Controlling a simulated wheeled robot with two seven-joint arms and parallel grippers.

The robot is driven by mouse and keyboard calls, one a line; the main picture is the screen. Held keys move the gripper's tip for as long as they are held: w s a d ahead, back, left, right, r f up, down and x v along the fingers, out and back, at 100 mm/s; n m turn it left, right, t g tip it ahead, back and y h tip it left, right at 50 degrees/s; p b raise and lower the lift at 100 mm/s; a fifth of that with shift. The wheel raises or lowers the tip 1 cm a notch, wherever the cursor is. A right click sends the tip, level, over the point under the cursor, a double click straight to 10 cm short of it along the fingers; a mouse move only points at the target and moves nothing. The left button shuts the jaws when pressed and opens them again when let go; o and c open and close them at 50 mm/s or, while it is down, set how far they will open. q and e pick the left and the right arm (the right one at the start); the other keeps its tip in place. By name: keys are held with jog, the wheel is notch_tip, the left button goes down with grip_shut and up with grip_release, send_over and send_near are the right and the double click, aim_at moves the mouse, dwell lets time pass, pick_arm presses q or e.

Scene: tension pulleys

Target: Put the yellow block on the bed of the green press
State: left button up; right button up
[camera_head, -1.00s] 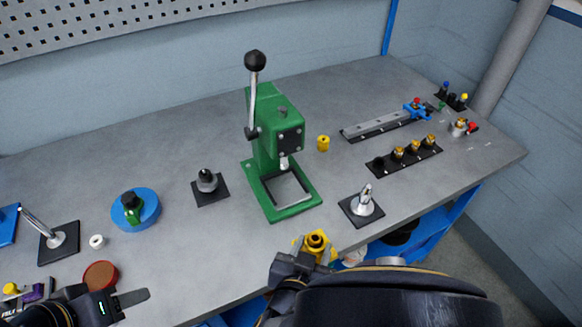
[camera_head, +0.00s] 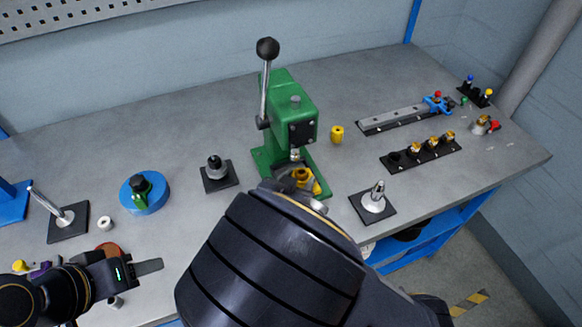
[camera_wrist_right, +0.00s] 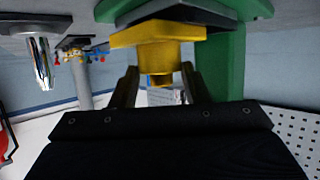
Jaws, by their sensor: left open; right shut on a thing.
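The green press (camera_head: 290,112) stands mid-table, its black-knobbed lever raised. The yellow block (camera_head: 302,176) is at the press bed, under the ram, partly hidden by my right arm. In the right wrist view, which looks upside down, the yellow block (camera_wrist_right: 158,52) is between the fingers of my right gripper (camera_wrist_right: 160,82), shut on it. Its wide base faces the dark bed (camera_wrist_right: 180,12) at the green frame. They are very close; I cannot tell if they touch. My left gripper (camera_head: 132,284) is open and empty at the front left.
A small yellow cylinder (camera_head: 337,134) stands right of the press. A silver cone on a black plate (camera_head: 373,202) is near the front edge. A black-topped post (camera_head: 216,170) and a blue disc (camera_head: 145,192) stand left. A rack (camera_head: 421,155) and rail (camera_head: 397,120) lie right.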

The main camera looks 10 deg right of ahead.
jog(key=w, duration=0.3)
jog(key=shift+w+a+r, duration=0.1)
jog(key=shift+w+a, duration=0.3)
jog(key=shift+f+p, duration=0.25)
jog(key=shift+p, duration=0.05)
jog(key=shift+f, duration=0.1)
jog(key=o, duration=1.3)
jog(key=shift+s, duration=0.1)
jog(key=v, duration=1.2)
jog(key=shift+p, duration=0.4)
